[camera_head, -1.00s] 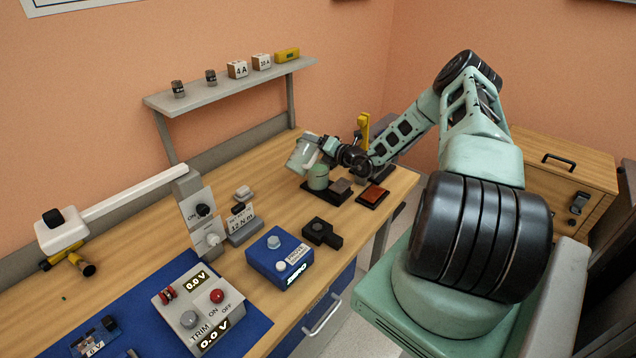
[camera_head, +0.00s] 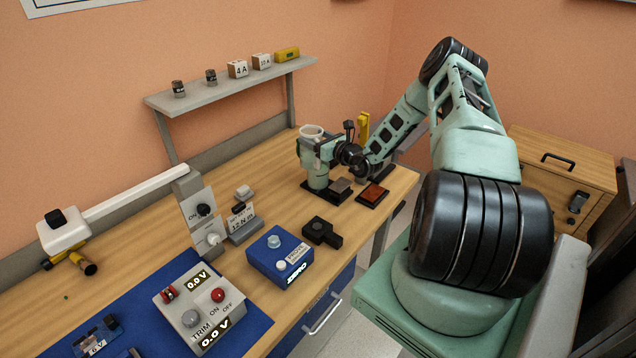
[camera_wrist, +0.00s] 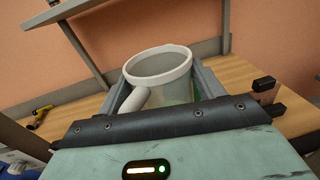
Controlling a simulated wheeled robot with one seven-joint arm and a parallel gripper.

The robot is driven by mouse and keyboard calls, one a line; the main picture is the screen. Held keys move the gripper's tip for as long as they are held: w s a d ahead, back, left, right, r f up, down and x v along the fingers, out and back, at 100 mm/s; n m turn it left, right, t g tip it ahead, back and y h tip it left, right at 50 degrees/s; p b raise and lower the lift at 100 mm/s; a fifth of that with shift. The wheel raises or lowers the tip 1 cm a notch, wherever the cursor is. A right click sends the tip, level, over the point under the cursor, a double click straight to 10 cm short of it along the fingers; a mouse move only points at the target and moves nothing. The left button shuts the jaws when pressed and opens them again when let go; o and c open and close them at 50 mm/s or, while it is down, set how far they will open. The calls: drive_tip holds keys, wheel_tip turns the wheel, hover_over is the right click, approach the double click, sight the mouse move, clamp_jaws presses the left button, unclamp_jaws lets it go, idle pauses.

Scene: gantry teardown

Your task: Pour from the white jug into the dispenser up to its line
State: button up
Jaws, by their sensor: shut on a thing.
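The white jug (camera_head: 312,131) is held upright in my gripper (camera_head: 311,147), above or just behind the green dispenser (camera_head: 318,177). In the wrist view the jug's white rim (camera_wrist: 158,66) is between the two grey fingers of my gripper (camera_wrist: 160,85), and a white spout or handle points to the lower left. The jug's inside looks pale, and I cannot tell its liquid level. The dispenser stands on a black base (camera_head: 325,192) and is partly covered by my gripper. Its line is not readable here.
A dark pad with a brown top (camera_head: 373,194) lies right of the dispenser. A blue box (camera_head: 279,257) and a black block (camera_head: 322,232) are nearer the front. A wall shelf (camera_head: 230,86) holds small items. The wood between shelf and dispenser is clear.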

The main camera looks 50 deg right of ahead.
sight(315, 132)
drive_tip(key=shift+r, duration=0.15)
drive_tip(key=shift+r+p, duration=1.5)
drive_tip(key=shift+r, duration=0.45)
drive_tip(key=shift+f, duration=0.1)
